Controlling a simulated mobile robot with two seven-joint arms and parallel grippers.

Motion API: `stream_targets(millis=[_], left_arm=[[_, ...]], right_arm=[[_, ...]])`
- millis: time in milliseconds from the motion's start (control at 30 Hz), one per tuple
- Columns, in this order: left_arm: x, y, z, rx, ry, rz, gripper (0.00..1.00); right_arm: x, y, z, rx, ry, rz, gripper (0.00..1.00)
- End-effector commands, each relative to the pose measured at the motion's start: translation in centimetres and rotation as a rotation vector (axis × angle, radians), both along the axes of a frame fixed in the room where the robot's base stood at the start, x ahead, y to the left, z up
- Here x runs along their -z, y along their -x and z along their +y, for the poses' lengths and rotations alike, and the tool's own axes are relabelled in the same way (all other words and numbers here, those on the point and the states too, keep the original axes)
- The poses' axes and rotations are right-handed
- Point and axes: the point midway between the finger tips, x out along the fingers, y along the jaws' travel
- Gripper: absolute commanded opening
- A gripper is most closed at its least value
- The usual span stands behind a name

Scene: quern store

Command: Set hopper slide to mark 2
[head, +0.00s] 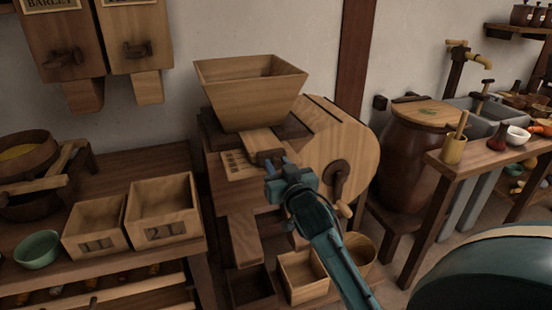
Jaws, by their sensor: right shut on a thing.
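The wooden hopper (250,90) sits on top of the quern mill in the middle of the head view. Below its front is the hopper slide (262,140), a pale wooden board. A marked scale plate (238,164) lies beside it, with marks too small to read. My right gripper (270,162) is shut on the dark knob at the slide's front end, and its jaws partly hide the knob. I cannot tell which mark the slide stands at. My left gripper is not in view.
The mill's round wooden housing (345,150) with a crank (340,180) stands just right of my gripper. Two numbered boxes (163,208) and a green bowl (37,249) stand on the left table. Open bins (303,279) sit below the mill. A lidded barrel (408,155) stands to the right.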

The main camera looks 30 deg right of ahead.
Motion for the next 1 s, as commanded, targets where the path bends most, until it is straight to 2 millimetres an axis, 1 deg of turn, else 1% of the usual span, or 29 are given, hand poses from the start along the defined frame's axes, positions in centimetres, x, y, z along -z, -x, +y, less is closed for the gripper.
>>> stream_targets(millis=[133,300,333,567,833,933,1000], left_arm=[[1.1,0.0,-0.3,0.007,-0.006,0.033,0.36],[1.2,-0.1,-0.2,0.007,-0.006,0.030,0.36],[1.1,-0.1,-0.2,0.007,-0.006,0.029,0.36],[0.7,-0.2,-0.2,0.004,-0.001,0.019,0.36],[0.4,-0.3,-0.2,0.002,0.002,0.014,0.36],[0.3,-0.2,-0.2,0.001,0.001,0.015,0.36],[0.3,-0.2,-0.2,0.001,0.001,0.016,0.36]], right_arm=[[0.0,0.4,0.1,0.001,0.000,0.001,0.00],[-0.1,0.3,0.1,0.001,0.000,-0.001,0.00],[0.0,0.3,0.1,0.001,0.000,0.000,0.30],[0.0,0.3,0.1,0.001,0.001,0.000,0.49],[0.0,0.5,0.1,0.000,0.000,0.000,0.49],[0.0,1.3,0.3,0.000,0.000,0.001,0.49],[0.0,2.4,0.6,0.000,0.000,0.002,0.49]])
